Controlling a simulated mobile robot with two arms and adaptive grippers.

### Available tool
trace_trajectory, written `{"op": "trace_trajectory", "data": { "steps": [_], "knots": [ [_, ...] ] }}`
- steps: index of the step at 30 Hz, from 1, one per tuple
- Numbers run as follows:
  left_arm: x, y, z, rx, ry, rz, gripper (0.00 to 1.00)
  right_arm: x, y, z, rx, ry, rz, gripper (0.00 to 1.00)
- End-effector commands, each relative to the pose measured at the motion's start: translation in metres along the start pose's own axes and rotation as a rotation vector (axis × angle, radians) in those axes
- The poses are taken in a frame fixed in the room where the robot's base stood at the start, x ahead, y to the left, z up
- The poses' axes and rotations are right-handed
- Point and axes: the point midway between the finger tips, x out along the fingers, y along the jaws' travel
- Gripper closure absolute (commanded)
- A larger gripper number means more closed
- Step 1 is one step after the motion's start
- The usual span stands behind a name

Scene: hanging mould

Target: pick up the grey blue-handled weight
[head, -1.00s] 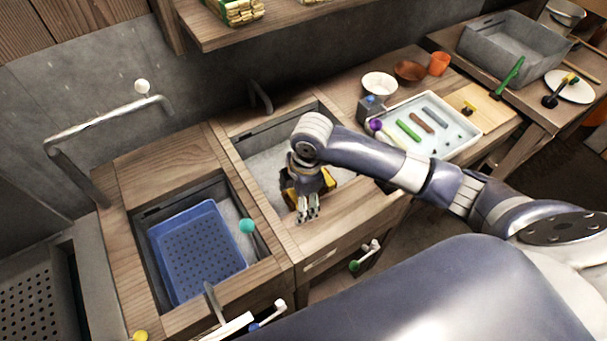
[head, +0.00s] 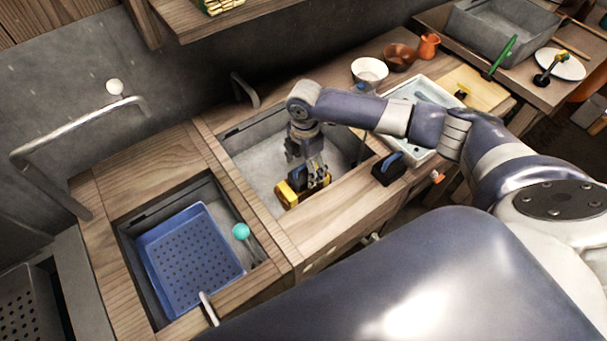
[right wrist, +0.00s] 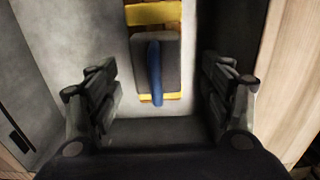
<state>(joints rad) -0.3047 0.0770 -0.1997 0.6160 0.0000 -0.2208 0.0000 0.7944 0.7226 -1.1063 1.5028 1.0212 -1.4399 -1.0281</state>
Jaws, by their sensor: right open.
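In the right wrist view a grey weight with a blue handle (right wrist: 155,68) lies on or against a yellow piece (right wrist: 153,14), ahead of my open fingers. In the head view the blue-handled weight (head: 297,173) is in the middle basin, partly hidden by my right gripper, with the yellow piece (head: 290,197) around it. My right gripper (head: 317,178) points down close to it; it also shows open and empty in the right wrist view (right wrist: 160,100). My left gripper is not in view.
A dark block with a blue handle (head: 388,170) stands on the counter's front edge. A blue perforated basket (head: 190,262) fills the left basin. A white tray (head: 425,90), bowls and an orange jug (head: 428,46) stand to the right. The basin walls surround the gripper.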

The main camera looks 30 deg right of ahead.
Motion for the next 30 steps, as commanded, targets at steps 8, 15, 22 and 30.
{"op": "trace_trajectory", "data": {
  "steps": [8,15,22,30],
  "knots": [
    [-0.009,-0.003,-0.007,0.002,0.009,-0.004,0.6,0.036,0.003,-0.001,0.0,-0.001,-0.003,0.27],
    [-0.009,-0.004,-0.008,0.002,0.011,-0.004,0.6,0.044,0.004,-0.001,-0.001,-0.001,0.0,0.27],
    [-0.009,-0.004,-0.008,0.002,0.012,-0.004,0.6,0.044,0.004,-0.001,-0.001,-0.001,0.0,0.58],
    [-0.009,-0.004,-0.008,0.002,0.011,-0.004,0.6,0.043,0.004,-0.001,0.0,0.0,0.001,0.92]
  ]
}}
